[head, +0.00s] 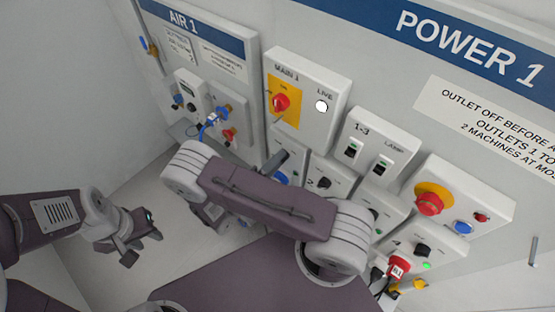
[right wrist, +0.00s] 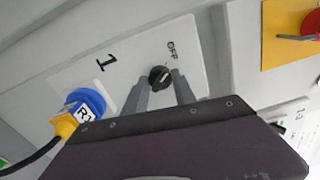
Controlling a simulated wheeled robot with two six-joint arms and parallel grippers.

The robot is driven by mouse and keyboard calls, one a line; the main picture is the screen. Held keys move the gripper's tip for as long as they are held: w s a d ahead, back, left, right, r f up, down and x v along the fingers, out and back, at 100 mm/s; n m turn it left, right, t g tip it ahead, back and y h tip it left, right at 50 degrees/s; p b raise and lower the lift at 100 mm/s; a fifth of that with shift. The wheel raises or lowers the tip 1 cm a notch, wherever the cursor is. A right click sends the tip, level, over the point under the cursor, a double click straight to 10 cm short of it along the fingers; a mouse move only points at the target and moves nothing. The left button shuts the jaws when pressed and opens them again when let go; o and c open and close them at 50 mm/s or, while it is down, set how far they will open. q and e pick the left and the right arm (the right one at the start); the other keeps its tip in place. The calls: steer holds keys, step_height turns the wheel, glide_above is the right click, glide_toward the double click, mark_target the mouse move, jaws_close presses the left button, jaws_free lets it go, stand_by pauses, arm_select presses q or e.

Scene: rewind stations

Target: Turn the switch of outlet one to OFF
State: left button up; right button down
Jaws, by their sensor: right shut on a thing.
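In the right wrist view the outlet one switch (right wrist: 159,77) is a small round black knob with a pale mark. It sits on a white box (right wrist: 45,90) marked "1", with "OFF" printed beside the knob. My right gripper (right wrist: 161,88) has a grey finger on each side of the knob and is shut on it. I cannot tell exactly which way the mark points. In the head view my own arm hides most of this box and the right gripper. My left gripper (head: 137,243) hangs at the left, away from the panel, with its fingers apart and empty.
A blue socket (right wrist: 86,101) with a yellow tagged plug (right wrist: 65,126) and black cable is beside the knob. The floor at left is clear.

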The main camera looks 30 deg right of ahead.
steer(key=shift+n, duration=0.8)
steer(key=c, duration=1)
jaws_free()
steer(key=b+v, duration=0.3)
steer(key=v, duration=0.6)
steer(key=shift+b, duration=0.35)
